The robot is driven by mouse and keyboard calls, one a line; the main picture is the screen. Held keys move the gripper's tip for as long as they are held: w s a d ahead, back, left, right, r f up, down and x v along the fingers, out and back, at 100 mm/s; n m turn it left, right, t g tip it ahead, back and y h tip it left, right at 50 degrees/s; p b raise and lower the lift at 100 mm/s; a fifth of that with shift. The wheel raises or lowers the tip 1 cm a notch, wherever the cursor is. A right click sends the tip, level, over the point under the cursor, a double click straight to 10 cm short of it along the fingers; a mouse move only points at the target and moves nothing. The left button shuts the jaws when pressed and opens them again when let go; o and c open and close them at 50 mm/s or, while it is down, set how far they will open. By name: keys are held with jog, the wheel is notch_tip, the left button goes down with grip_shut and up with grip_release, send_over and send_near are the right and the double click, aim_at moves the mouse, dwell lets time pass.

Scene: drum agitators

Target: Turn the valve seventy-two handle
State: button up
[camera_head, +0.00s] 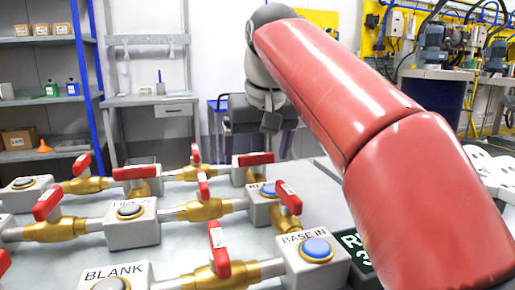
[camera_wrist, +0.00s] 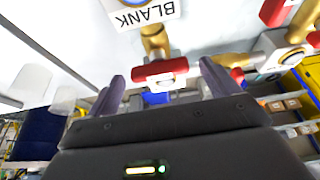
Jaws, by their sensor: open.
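Several brass valves with red handles stand on the table. One red handle (camera_wrist: 160,72) with a small white label sits on a brass valve body (camera_wrist: 155,40), in line with the gap between my fingers in the wrist view. I cannot read its number. A red handle (camera_head: 256,159) lies crosswise just below my gripper (camera_head: 270,120) in the head view; it looks like the same one. In the wrist view my gripper (camera_wrist: 163,82) is open, with one purple finger on each side of that handle. I cannot tell whether they touch it.
Grey blocks with buttons join the pipes, including a BASE IN block (camera_head: 315,262) and a BLANK block (camera_head: 104,284). Other raised handles, such as one at the front (camera_head: 219,248), stand close together. Shelving (camera_head: 45,80) stands behind the table.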

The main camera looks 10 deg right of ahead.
jog(key=c, duration=1)
jog(key=shift+n, duration=0.4)
jog(key=n+y, duration=0.1)
jog(key=n, duration=0.1)
jog(key=n+g+y, duration=0.1)
jog(key=n, duration=0.2)
jog(key=shift+w+d+n, duration=0.15)
jog(key=shift+n, duration=0.15)
jog(key=n+g, duration=0.1)
jog(key=n, duration=0.1)
jog(key=n+y, duration=0.1)
jog(key=n, duration=0.2)
jog(key=shift+d+n+g, duration=0.1)
jog(key=shift+n+g, duration=0.2)
jog(key=shift+g, duration=0.1)
jog(key=o, duration=1)
